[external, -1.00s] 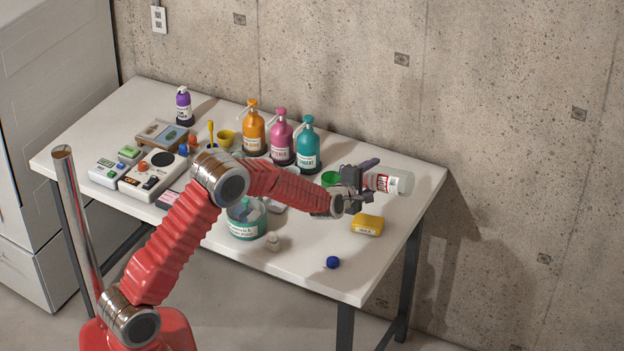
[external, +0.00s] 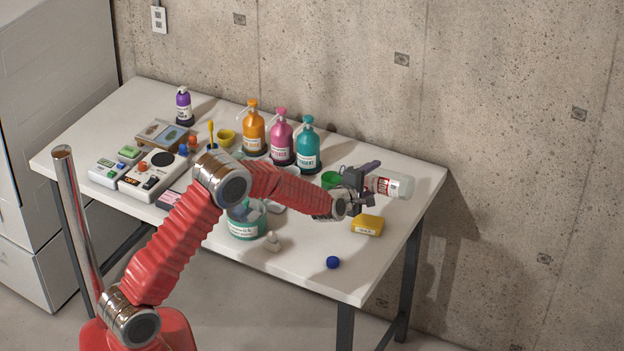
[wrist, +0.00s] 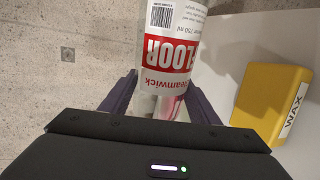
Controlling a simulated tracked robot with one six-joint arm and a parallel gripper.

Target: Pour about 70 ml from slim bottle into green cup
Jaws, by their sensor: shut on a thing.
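The slim bottle (external: 389,185) is white and clear with a red and white label. It lies nearly level in my gripper (external: 366,183), above the right end of the table. My gripper is shut on it. In the wrist view the label of the bottle (wrist: 175,48) reads FLOOR upside down, between the two purple fingers of my gripper (wrist: 160,95). The green cup (external: 330,179) stands on the table just left of my gripper, partly hidden behind the arm. Its contents do not show. I see no liquid stream.
A yellow WAX block (external: 366,225) lies on the table below my gripper; a blue cap (external: 333,262) is near the front edge. Teal (external: 306,145), pink (external: 281,140) and orange (external: 252,130) pump bottles stand behind. A concrete wall (external: 500,100) is close behind the table.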

